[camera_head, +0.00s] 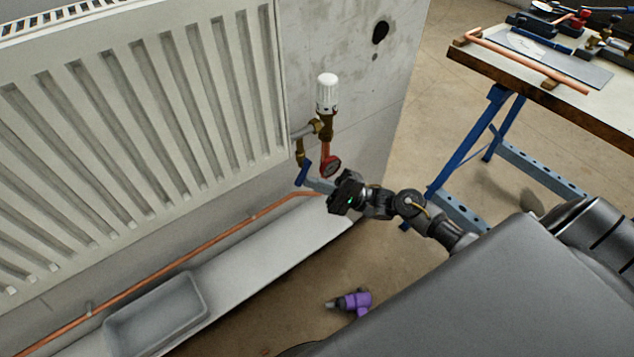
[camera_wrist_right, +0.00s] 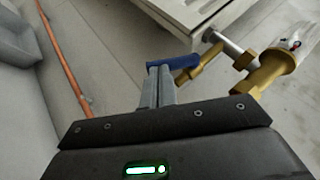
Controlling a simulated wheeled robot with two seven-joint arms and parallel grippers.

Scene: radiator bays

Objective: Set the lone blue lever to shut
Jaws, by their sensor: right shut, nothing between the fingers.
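The blue lever (camera_head: 303,173) is on the brass valve at the lower right corner of the white radiator. In the head view it slants steeply downward. In the wrist view the lever (camera_wrist_right: 172,65) lies across the picture, just beyond my fingertips. My right gripper (camera_head: 310,184) comes in from the right with its fingers pointing at the lever. In the wrist view its two fingers (camera_wrist_right: 158,74) are together with nothing held between them. The tips are at or touching the lever; contact cannot be told for certain. My left gripper is out of view.
A copper pipe (camera_head: 190,262) runs low along the wall. A grey tray (camera_head: 195,300) and a purple tool (camera_head: 355,301) lie below. A workbench (camera_head: 560,95) stands right.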

